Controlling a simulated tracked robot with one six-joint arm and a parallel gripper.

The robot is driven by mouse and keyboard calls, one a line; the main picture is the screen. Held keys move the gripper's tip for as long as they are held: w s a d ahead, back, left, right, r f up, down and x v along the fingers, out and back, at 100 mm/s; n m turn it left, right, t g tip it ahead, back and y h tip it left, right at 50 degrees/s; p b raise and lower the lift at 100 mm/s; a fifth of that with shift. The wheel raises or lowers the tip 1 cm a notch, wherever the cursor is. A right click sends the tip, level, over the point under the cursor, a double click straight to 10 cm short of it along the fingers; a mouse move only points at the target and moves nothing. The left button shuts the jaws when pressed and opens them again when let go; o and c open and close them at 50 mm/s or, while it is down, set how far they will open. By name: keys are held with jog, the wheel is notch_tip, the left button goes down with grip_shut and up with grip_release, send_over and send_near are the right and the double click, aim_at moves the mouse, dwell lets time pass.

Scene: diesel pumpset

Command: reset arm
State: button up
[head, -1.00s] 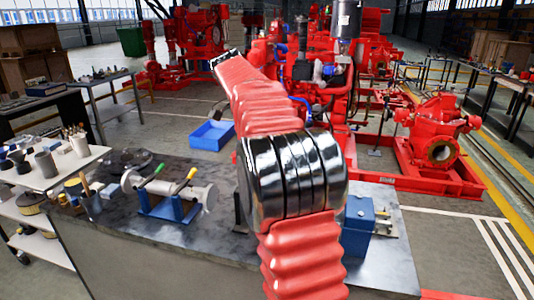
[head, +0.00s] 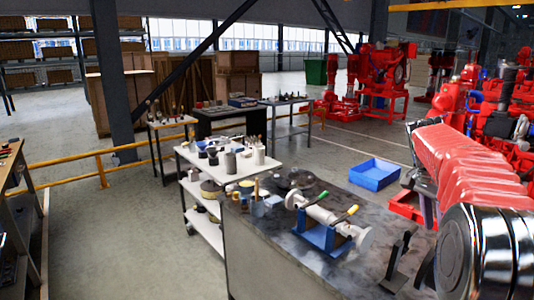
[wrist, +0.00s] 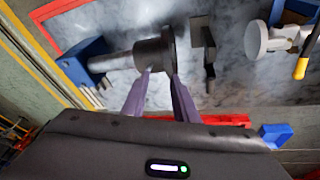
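My gripper (wrist: 161,75) shows in the wrist view with its two purple-grey fingers apart. The space between them looks empty. A grey metal cylinder with a wide flange (wrist: 168,48) shows just beyond the fingertips. I cannot tell whether the tips touch it. Its narrower end points left to a blue block (wrist: 88,62). In the head view my red-sleeved arm with its chrome joint fills the right edge. The gripper itself is not visible there.
A dark-topped workbench (head: 290,235) bears a blue stand with a grey cylinder (head: 322,218) and green and yellow handles. A white cart (head: 235,172) stands behind it. A blue bin (head: 374,175) lies on the floor. Open floor lies left, beside a yellow rail (head: 75,188).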

jog(key=s+a+f+n+t+y, duration=0.2)
jog(key=s+a+n, duration=0.5)
jog(key=s+a, duration=0.6)
jog(key=s+a+f+n+t+y, duration=0.1)
jog(key=s+a+f+n+t, duration=0.2)
jog(key=s+a+n, duration=0.4)
jog(key=s+a+f, duration=0.1)
jog(key=s+a, duration=0.5)
jog(key=a, duration=0.3)
jog(key=shift+s+a+n+t+y, duration=0.3)
jog(key=shift+s+t+y, duration=0.1)
